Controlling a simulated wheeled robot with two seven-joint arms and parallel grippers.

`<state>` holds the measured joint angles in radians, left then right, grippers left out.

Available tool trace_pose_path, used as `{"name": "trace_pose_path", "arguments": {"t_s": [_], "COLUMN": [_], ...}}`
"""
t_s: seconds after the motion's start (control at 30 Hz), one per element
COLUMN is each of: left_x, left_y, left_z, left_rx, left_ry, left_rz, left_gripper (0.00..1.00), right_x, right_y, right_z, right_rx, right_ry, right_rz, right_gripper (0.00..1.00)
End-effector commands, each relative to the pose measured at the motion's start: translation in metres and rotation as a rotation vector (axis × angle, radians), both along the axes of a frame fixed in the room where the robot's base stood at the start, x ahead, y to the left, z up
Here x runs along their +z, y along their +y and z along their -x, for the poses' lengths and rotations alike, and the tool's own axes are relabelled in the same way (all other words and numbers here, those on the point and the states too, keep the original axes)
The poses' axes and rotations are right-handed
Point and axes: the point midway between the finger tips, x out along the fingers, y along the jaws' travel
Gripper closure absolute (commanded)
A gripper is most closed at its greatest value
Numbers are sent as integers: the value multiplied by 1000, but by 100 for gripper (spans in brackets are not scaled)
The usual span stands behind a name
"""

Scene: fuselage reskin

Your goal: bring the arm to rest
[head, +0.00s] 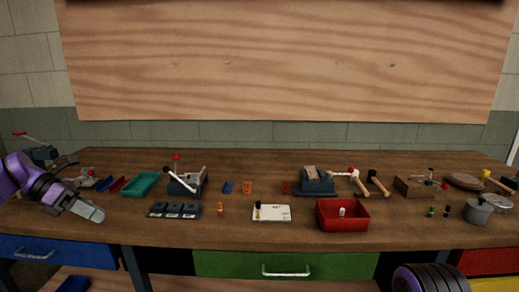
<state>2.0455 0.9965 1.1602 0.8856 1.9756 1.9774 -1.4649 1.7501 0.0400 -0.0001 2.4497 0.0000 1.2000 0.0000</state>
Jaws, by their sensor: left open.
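My left gripper (88,207) is at the far left, over the front left part of the wooden workbench (240,233). Its purple and dark arm comes in from the left edge. The jaws are open, and I see nothing held between them. My right gripper does not show. A dark ribbed round part, which I cannot identify for sure, shows at the bottom right.
The bench holds a green tray (141,184), a dark three-part block (174,210), a white card (272,213), a red bin (343,214), hammers (378,183) and a grey pot (478,211). A large wooden panel (280,60) stands behind.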

Motion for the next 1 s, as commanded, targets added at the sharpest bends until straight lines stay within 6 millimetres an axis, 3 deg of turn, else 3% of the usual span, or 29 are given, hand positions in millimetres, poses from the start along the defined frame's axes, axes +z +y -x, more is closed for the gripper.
{"name": "trace_pose_path", "arguments": {"t_s": [0.17, 0.37, 0.53, 0.63, 0.73, 0.8, 0.87, 0.9, 1.0], "left_x": [-37, -112, -202, -271, -335, -372, -397, -410, -429], "left_y": [5, -3, -25, -59, -103, -127, -142, -148, -148], "left_z": [-3, -4, 5, 25, 71, 116, 162, 196, 276], "left_rx": [101, 169, 103, -99, -418, -652, -852, -983, -1289], "left_ry": [114, 231, 179, -34, -306, -451, -539, -580, -629], "left_rz": [-180, -571, -1083, -1413, -1554, -1547, -1497, -1452, -1328], "left_gripper": [48, 48, 48, 48, 48, 48, 48, 48, 48], "right_x": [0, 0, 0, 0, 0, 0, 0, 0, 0], "right_y": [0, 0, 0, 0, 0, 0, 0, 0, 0], "right_z": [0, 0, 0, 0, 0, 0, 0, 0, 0], "right_rx": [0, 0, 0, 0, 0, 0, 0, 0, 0], "right_ry": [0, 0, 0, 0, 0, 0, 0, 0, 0], "right_rz": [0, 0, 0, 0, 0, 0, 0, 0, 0], "right_gripper": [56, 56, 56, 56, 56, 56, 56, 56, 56]}}
